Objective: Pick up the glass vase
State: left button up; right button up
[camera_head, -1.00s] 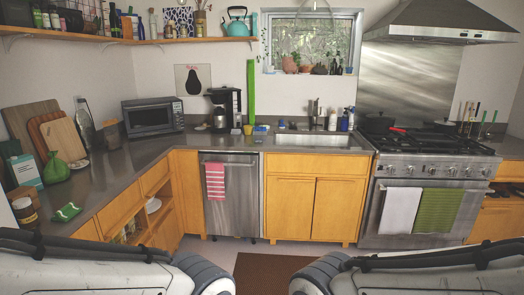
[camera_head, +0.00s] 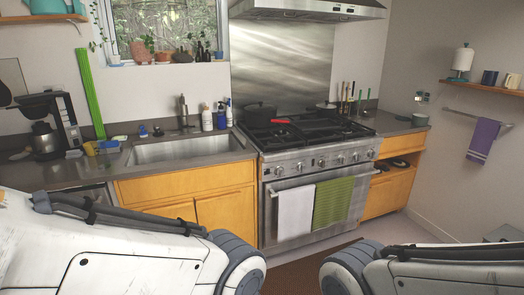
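I cannot make out a glass vase for certain in this view. Small dark bottles (camera_head: 203,50) stand on the windowsill, too small to tell their material. Both of my arms show along the bottom edge, the left one at the lower left and the right one at the lower right. Neither gripper is in the frame, so I cannot see whether they hold anything.
The stove (camera_head: 312,160) stands ahead with a dark pot (camera_head: 259,113) and a red-handled pan. Left of it are the sink (camera_head: 186,149) and coffee maker (camera_head: 48,120). A shelf (camera_head: 490,88) with mugs is on the right wall. A brown rug (camera_head: 308,272) lies on the floor.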

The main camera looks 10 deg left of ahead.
aim_at(98, 145)
jog(key=z, duration=0.1)
jog(key=i, duration=2.15)
jog(key=u, duration=1.2)
jog(key=i, duration=1.4)
jog(key=u, duration=0.95)
